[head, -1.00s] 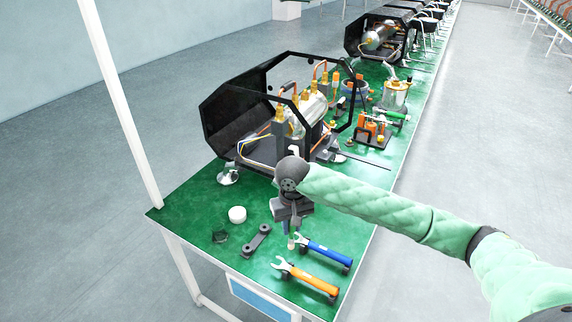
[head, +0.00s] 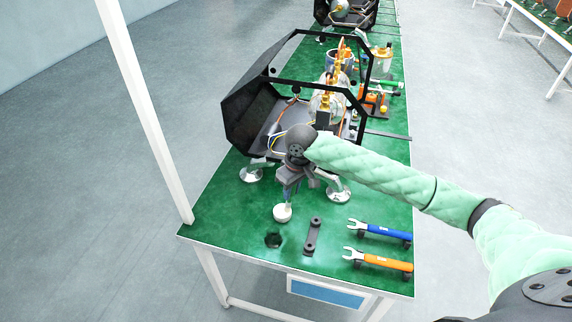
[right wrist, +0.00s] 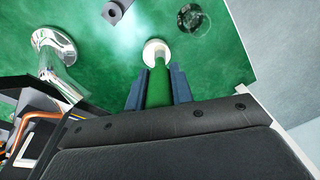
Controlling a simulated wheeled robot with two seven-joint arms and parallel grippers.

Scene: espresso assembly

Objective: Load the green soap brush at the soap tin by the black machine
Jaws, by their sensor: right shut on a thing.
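My right gripper (head: 290,184) is shut on the green soap brush, pointing down near the front of the green table. In the right wrist view the brush's green handle (right wrist: 158,90) stands between the two blue-grey fingers. The white round soap tin (head: 282,214) sits on the table directly below the gripper; it also shows in the right wrist view (right wrist: 155,47), at the handle's far end. The brush's lower end meets the tin in the picture, but I cannot tell whether it touches the soap. The black machine (head: 250,108) stands behind the gripper. My left gripper is out of view.
A dark round glass-like dish (head: 273,240) and a dark grey two-ended rest (head: 312,236) lie near the tin. A blue wrench (head: 378,231) and an orange wrench (head: 380,261) lie at the right front. Shiny machine feet (head: 340,191) stand close behind my gripper.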

